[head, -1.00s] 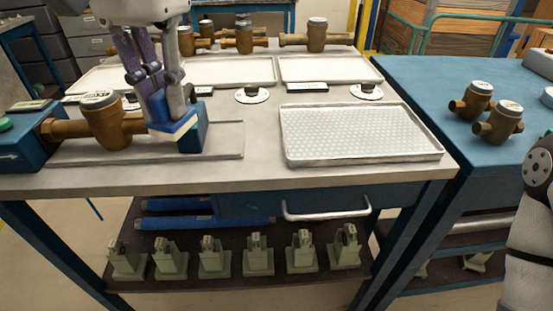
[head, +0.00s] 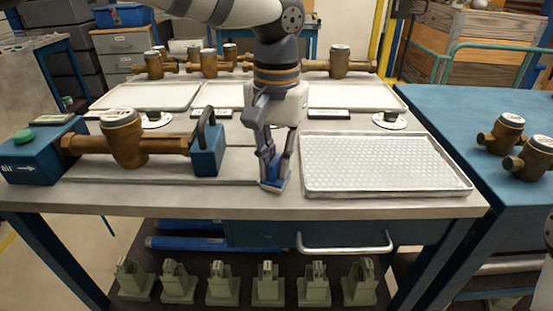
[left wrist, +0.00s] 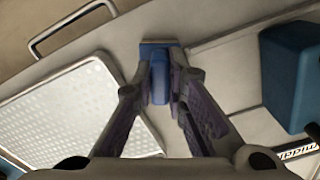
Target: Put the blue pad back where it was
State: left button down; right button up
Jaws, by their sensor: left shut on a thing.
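My left gripper (head: 272,172) is shut on the blue pad (head: 275,184) and points down over the front part of the bench. The pad is between the fingertips, just left of the white perforated tray. In the left wrist view the blue pad (left wrist: 159,75) sits between the fingers of the left gripper (left wrist: 158,88). I cannot tell whether the pad touches the bench top.
The perforated tray (head: 385,188) lies right of the pad. A blue clamp block (head: 207,150) with a black handle stands left, beside a brass meter (head: 122,140) and a blue air block (head: 35,155). The bench front edge is close.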

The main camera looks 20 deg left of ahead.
aim_at(276, 159)
pick_arm(q)
jog(key=shift+r, duration=0.1)
jog(key=c, duration=1.6)
grip_release()
notch_tip(276, 159, up, 12)
